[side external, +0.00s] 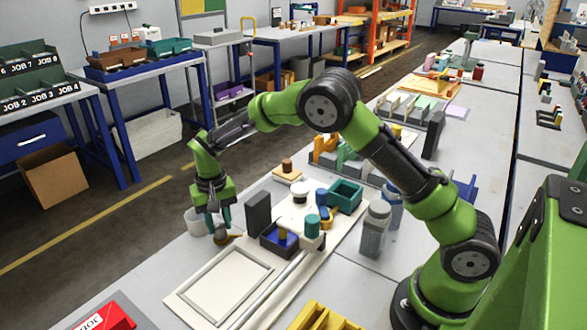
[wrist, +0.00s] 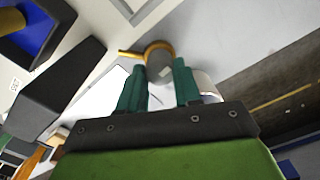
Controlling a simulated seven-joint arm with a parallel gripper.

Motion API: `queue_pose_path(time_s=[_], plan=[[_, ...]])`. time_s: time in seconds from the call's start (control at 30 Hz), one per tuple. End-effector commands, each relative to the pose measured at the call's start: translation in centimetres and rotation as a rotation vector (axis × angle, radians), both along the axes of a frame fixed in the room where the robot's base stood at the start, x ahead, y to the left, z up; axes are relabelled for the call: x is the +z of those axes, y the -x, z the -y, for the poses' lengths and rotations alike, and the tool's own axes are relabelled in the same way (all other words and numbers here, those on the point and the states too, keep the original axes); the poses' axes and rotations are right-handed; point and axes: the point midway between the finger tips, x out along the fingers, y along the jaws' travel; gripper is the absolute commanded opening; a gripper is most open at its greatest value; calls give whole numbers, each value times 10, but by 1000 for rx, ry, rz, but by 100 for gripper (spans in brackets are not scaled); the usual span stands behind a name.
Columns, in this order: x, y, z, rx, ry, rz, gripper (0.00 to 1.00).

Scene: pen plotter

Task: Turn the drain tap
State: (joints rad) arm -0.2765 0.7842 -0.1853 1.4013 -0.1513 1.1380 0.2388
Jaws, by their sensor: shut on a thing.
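The drain tap (side external: 228,239) is a small brassy, rounded piece at the edge of the bench, left of the pen plotter's board. In the wrist view the tap (wrist: 158,57) shows a grey-brown round body with a thin golden lever pointing left. My gripper (side external: 218,228) points down over it, with its teal fingers on either side. In the wrist view my gripper (wrist: 160,73) is shut on the tap, which sits between the fingertips. The exact contact is partly hidden by the fingers. A white cup-like container (side external: 197,224) stands just left of the fingers.
A dark upright block (side external: 258,214) stands close right of my gripper. A framed pale sheet (side external: 225,287) lies in front. The floor drops away at the left bench edge.

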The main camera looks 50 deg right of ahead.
Motion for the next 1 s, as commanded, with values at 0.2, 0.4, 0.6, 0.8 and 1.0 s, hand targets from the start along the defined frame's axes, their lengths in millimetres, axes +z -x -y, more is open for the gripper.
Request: queue_pose_path(time_s=[0.2,0.4,0.6,0.8,1.0], plan=[[2,0,0,-12,-1,0,3],[2,0,0,-11,-1,0,3],[1,0,0,-10,-1,0,58],[1,0,0,-9,0,0,59],[8,-1,0,-8,0,4,59]])
